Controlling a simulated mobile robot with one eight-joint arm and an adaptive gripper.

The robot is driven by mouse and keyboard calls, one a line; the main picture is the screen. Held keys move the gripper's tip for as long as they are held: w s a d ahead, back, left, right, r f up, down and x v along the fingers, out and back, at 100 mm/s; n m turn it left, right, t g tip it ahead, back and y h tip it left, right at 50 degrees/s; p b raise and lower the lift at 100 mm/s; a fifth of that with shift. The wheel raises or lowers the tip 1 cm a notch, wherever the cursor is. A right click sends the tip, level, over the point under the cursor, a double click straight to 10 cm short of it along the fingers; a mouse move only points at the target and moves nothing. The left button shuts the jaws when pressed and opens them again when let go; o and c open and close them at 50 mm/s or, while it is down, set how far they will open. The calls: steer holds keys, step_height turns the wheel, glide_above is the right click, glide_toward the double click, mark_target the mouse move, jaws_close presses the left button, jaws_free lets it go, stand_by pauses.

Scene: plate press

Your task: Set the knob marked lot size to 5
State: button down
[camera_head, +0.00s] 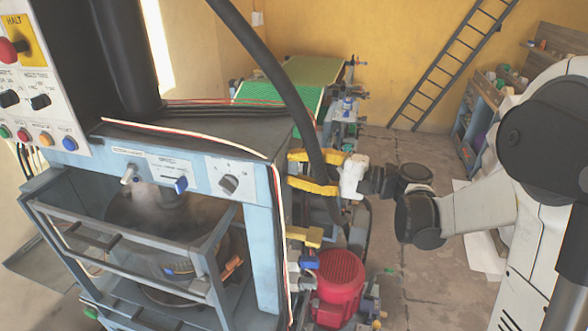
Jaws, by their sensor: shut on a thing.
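My gripper (298,170) is at the right side of the blue-grey press (265,240), beyond its front right corner. Its yellow fingers reach left from the white hand, partly behind a thick black hose (296,105). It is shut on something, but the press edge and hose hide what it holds. A dark knob (229,184) sits on a white plate at the right of the press front. Two more dark knobs, a left one (10,98) and a right one (40,101), are on the left panel. The labels are too small to tell which knob is marked lot size.
A red stop button (10,51) on a yellow HALT plate is at upper left. Coloured buttons line the panel below. A red motor (339,283) stands below my gripper. A green conveyor (280,97) and a ladder (450,60) are behind. The floor between has free room.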

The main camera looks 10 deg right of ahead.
steer(key=n+b, duration=0.2)
steer(key=n, duration=0.4)
steer(key=shift+f+n, duration=0.1)
steer(key=shift+n, duration=0.2)
stand_by(0.4)
steer(key=c, duration=1)
jaws_free()
steer(key=v, duration=1.2)
